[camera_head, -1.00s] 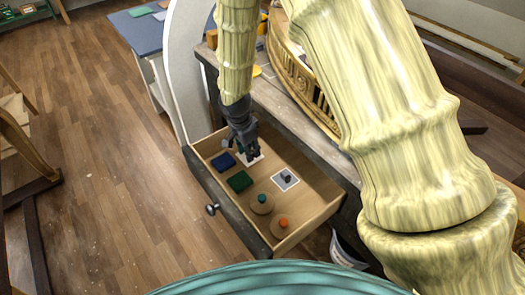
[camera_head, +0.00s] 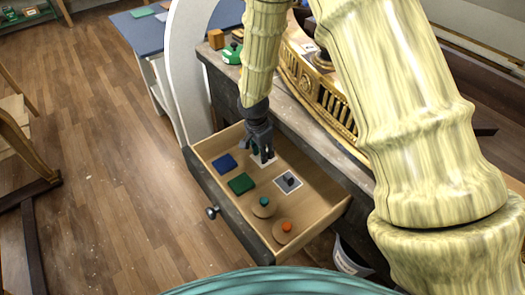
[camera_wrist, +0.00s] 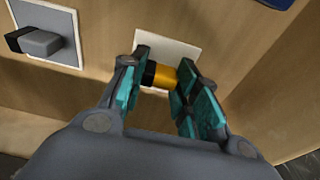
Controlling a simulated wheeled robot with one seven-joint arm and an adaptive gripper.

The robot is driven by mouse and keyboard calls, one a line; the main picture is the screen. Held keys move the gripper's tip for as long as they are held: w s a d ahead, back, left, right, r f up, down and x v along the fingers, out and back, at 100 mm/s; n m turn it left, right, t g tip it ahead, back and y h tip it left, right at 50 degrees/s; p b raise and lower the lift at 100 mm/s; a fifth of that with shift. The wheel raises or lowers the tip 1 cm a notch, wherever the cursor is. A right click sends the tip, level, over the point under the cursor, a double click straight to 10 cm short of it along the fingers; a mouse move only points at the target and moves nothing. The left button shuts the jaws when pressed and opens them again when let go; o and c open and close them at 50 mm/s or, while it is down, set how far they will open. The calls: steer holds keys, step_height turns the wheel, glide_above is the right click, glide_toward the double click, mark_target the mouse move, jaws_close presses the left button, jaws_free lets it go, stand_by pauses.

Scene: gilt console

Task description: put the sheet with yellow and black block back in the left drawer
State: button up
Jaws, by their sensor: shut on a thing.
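The left drawer (camera_head: 318,192) is pulled out below the console. My gripper (camera_head: 263,158) reaches down into its back part. In the wrist view my gripper (camera_wrist: 166,77) is shut on the yellow and black block (camera_wrist: 164,75), the yellow part to the right and the black part to the left. The block's white sheet (camera_wrist: 184,50) shows beyond the fingers and lies about flat over the drawer's wooden floor. It also shows in the head view (camera_head: 268,161). Whether the sheet touches the floor I cannot tell. The fingers hide part of sheet and block.
Near it lies another sheet with a grey and black block (camera_head: 288,182). A blue block (camera_head: 225,163), a green block (camera_head: 241,185), and two round wooden pieces with a teal knob (camera_head: 263,208) and an orange knob (camera_head: 283,233) fill the drawer's front. Bare floor shows at the right.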

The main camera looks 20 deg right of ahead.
mark_target(259, 160)
steer(key=o, duration=0.9)
steer(key=shift+r, duration=0.1)
steer(key=r, duration=0.4)
steer(key=a+r, duration=0.1)
steer(key=r, duration=0.7)
steer(key=shift+s+a, duration=0.35)
steer(key=shift+a, duration=0.05)
